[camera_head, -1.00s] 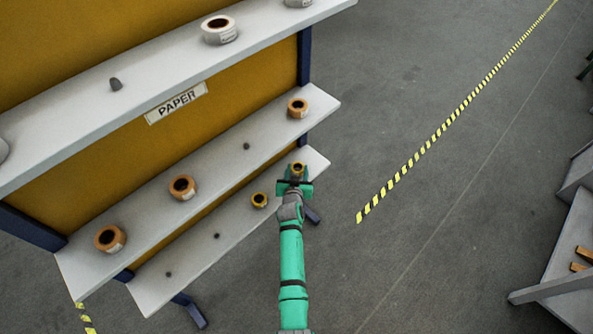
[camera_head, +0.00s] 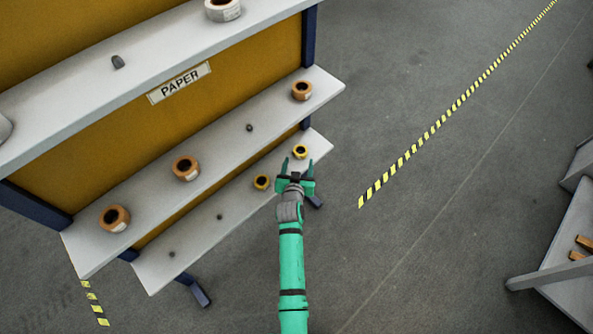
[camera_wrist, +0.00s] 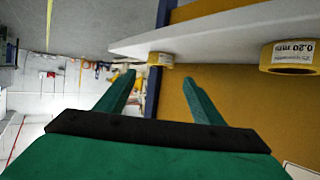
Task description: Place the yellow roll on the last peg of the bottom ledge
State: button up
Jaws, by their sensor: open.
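A yellow roll (camera_head: 300,151) sits on the bottom ledge (camera_head: 318,147) near its far right end; any peg under it is hidden. It also shows in the wrist view (camera_wrist: 160,60), where the picture is upside down, just beyond the fingertips. My gripper (camera_head: 298,163) is open and empty, a little in front of this roll, with its fingers (camera_wrist: 160,80) spread apart. A second yellow roll (camera_head: 262,182) sits on the same ledge to the left; in the wrist view it is at the right (camera_wrist: 288,57).
Two bare pegs (camera_head: 220,217) (camera_head: 172,254) stand further left on the bottom ledge. The middle ledge (camera_head: 325,83) above holds several brown rolls. The top ledge holds a white roll (camera_head: 222,8). Open floor (camera_head: 420,220) lies to the right, with a striped line.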

jog(key=s+r+y, duration=0.1)
jog(key=s+r, duration=0.1)
jog(key=s, duration=2.5)
jog(key=s+d+r+t, duration=0.1)
jog(key=s+r+t, duration=0.1)
jog(key=s+r, duration=1.4)
jog(key=s, duration=0.3)
jog(key=shift+s+d+r+n, duration=0.2)
jog(key=shift+s+r+n, duration=0.05)
jog(key=shift+s+n, duration=0.15)
